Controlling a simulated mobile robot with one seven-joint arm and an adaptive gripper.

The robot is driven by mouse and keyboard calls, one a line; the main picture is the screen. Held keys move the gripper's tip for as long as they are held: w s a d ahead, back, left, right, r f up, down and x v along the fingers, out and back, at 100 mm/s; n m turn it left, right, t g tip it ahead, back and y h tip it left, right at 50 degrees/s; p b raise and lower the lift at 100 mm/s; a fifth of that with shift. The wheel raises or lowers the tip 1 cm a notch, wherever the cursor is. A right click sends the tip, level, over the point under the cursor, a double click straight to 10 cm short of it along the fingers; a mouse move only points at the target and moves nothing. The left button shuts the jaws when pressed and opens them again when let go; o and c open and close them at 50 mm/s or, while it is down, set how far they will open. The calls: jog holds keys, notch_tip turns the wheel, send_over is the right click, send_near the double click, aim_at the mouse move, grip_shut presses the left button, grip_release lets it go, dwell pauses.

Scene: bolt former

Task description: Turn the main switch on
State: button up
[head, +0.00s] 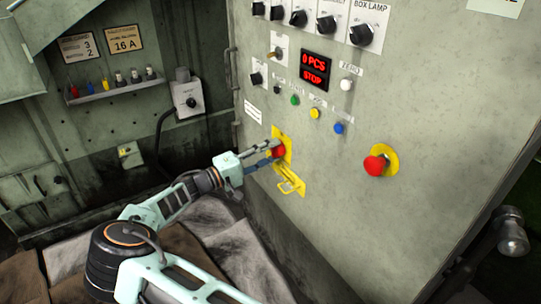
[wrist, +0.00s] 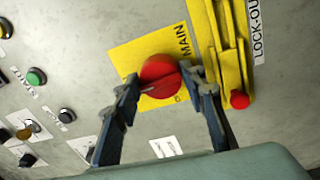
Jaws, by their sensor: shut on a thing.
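The main switch is a red rotary knob (wrist: 161,76) on a yellow plate (wrist: 125,58) marked MAIN in the wrist view. In the head view the red knob (head: 278,151) sits low on the grey panel, partly hidden by my fingers. My gripper (head: 266,153) reaches it from the left. In the wrist view my gripper (wrist: 164,82) has one finger on each side of the knob and is shut on it. A light line along the knob's grip runs slantwise between the fingertips.
A yellow lock-out bracket (wrist: 228,45) with a small red end (wrist: 239,99) is close beside my right finger in the wrist view. A red mushroom button (head: 376,166) is to the right on the panel. A display (head: 315,69) reads 0 PCS, STOP.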

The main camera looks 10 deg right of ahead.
jog(key=shift+f+m, duration=0.15)
jog(key=shift+m, duration=0.35)
jog(key=o, duration=1.1)
jog(key=shift+o, duration=0.2)
jog(key=r+v, duration=0.1)
jog(key=v, duration=1.1)
jog(key=shift+f, duration=0.4)
